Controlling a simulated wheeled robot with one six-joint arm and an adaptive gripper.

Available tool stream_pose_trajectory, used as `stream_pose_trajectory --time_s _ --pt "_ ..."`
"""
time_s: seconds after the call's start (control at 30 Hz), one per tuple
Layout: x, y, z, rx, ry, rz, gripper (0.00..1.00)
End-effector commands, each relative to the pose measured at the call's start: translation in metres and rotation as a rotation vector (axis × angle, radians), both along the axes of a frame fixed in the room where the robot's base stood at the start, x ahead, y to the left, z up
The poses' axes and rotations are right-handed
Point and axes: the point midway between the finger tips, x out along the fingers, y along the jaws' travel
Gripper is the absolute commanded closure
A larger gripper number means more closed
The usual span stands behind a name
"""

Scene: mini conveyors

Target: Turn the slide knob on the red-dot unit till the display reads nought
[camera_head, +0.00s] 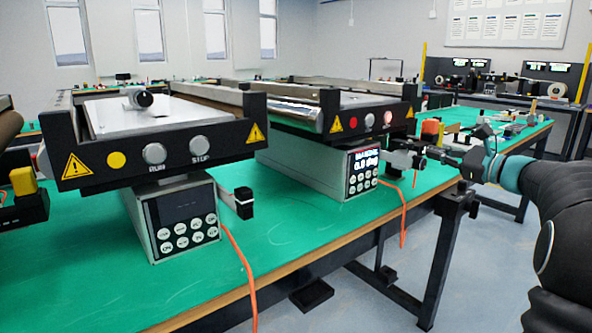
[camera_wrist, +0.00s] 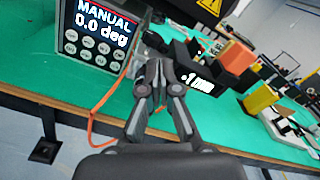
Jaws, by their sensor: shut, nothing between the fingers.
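The red-dot unit is the right-hand conveyor, with a red dot (camera_head: 353,123) on its black end plate. Its display (camera_head: 363,164) is lit. In the wrist view the display (camera_wrist: 98,22) reads MANUAL and 0.0 deg. The slide with its dark knob end (camera_head: 418,162) sticks out to the right of the display box; dark slide parts (camera_wrist: 154,40) show beyond my fingertips in the wrist view. My gripper (camera_head: 437,153) is shut and empty beside the slide end. Its fingers (camera_wrist: 161,66) hide part of the knob, so I cannot tell whether they touch it.
A left conveyor with a yellow dot (camera_head: 116,160) has a dark display and its own side slide (camera_head: 242,203). An orange block (camera_wrist: 237,56) and a yellow block (camera_wrist: 260,98) stand on the green table (camera_wrist: 224,115) right of my gripper. An orange cable (camera_head: 404,212) hangs over the edge.

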Motion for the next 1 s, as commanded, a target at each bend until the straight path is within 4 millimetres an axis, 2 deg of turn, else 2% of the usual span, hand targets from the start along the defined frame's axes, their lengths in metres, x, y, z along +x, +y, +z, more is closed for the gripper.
stream_pose_trajectory --time_s 0.3,0.5,0.83,1.0 --pt "-0.027 -0.021 0.000 0.000 -0.001 -0.001 1.00" --pt "-0.037 -0.028 0.001 0.000 -0.001 0.001 1.00" --pt "-0.038 -0.028 0.001 0.000 -0.001 0.003 1.00" --pt "-0.032 -0.010 0.001 -0.002 -0.004 0.032 1.00"
